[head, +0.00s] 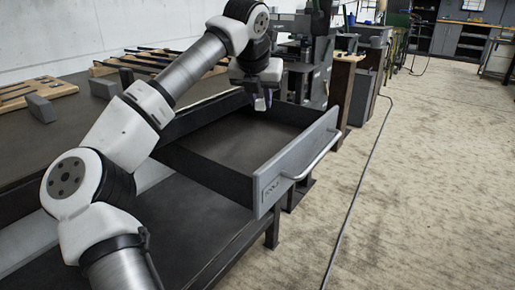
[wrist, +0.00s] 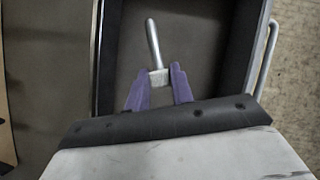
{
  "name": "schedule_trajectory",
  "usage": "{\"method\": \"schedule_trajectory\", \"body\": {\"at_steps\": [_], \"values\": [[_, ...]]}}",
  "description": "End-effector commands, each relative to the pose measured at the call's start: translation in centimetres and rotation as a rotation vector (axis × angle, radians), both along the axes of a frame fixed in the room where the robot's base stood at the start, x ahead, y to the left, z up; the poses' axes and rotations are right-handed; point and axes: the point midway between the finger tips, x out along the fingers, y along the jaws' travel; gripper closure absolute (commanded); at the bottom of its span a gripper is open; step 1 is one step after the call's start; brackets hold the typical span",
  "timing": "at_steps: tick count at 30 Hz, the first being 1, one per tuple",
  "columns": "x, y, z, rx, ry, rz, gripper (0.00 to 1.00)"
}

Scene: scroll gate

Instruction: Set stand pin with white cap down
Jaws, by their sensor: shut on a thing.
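My gripper (wrist: 160,78) has purple fingers and is shut on the pin with the white cap (wrist: 153,42). A pale blocky end of the pin sits between the fingertips, and its grey rod points away from them, toward the top of the wrist view. In the head view my gripper (head: 262,99) is over the far part of the open drawer (head: 298,162). The pin cannot be made out clearly there. The drawer's floor shows behind the pin in the wrist view; whether the pin touches it I cannot tell.
The drawer has dark walls (wrist: 240,50), a grey front and a metal bar handle (head: 318,157). Its visible floor is bare. The dark bench top (head: 70,135) on the left holds grey blocks (head: 41,107) and wooden frames (head: 30,92). Open floor lies to the right.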

Motion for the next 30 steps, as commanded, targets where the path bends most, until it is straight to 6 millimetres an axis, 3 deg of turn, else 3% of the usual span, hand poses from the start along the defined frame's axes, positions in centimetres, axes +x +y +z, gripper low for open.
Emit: {"method": "schedule_trajectory", "body": {"at_steps": [1, 7, 14, 22, 30], "values": [[0.0, 0.1, -1.9, -0.001, 0.001, -0.001, 1.0], [0.0, 0.0, -6.0, -0.002, 0.001, 0.0, 1.0], [0.0, 0.0, -7.7, 0.0, 0.0, 0.001, 1.0], [0.0, 0.0, -11.4, -0.002, -0.001, 0.0, 1.0], [0.0, 0.0, -11.4, -0.001, -0.001, 0.001, 1.0]]}}
